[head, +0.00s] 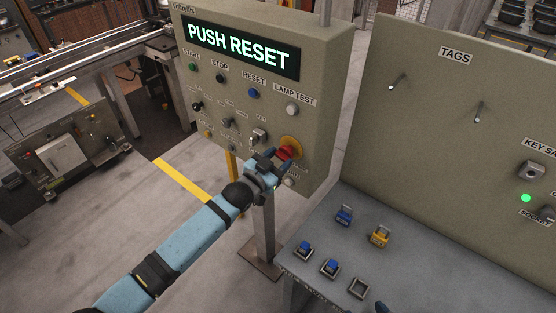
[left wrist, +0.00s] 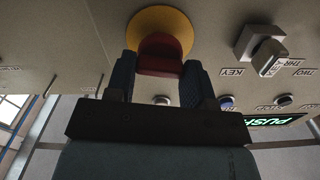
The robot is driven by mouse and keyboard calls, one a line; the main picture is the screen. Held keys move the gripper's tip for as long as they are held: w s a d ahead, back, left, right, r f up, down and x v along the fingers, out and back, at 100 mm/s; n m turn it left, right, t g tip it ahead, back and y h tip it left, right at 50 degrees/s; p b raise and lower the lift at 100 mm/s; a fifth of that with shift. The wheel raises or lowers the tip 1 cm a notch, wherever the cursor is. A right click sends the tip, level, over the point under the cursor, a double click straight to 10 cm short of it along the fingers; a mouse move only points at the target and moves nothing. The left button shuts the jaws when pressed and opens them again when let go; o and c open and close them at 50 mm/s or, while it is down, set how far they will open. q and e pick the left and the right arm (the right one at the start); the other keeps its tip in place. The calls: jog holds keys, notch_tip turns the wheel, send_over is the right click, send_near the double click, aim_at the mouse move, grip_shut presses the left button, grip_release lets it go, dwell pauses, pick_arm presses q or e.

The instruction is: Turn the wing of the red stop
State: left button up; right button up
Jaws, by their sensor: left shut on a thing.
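The red stop (head: 290,147) sits on a yellow round plate at the lower right of the beige control panel (head: 310,80). In the left wrist view the red stop (left wrist: 162,52) shows in front of its yellow disc (left wrist: 162,20). My left gripper (head: 278,159) is at the stop, and in the left wrist view its two dark fingers (left wrist: 160,75) are on either side of the red part, shut on it. The fingers partly cover the stop in the head view.
The panel display (head: 243,50) reads "PUSH RESET". A blue reset button (head: 253,93) and a key switch (head: 259,135) are near the stop. A tags board (head: 455,110) stands to the right above a grey bench (head: 400,270) with blue and yellow padlocks.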

pick_arm(q)
jog(key=shift+m, duration=2.2)
pick_arm(e)
jog(key=shift+a+f, duration=0.1)
jog(key=shift+f, duration=0.2)
pick_arm(q)
jog(key=o, duration=0.9)
pick_arm(e)
jog(key=r+p, duration=0.4)
jog(key=shift+d+r, duration=0.1)
jog(key=shift+d, duration=0.2)
jog(key=shift+s+a+f+m, duration=0.15)
jog(key=shift+f+m, duration=0.15)
jog(key=shift+f, duration=0.4)
pick_arm(q)
jog(key=v, duration=1.3)
jog(key=shift+s+a, duration=0.25)
jog(key=shift+s, duration=0.1)
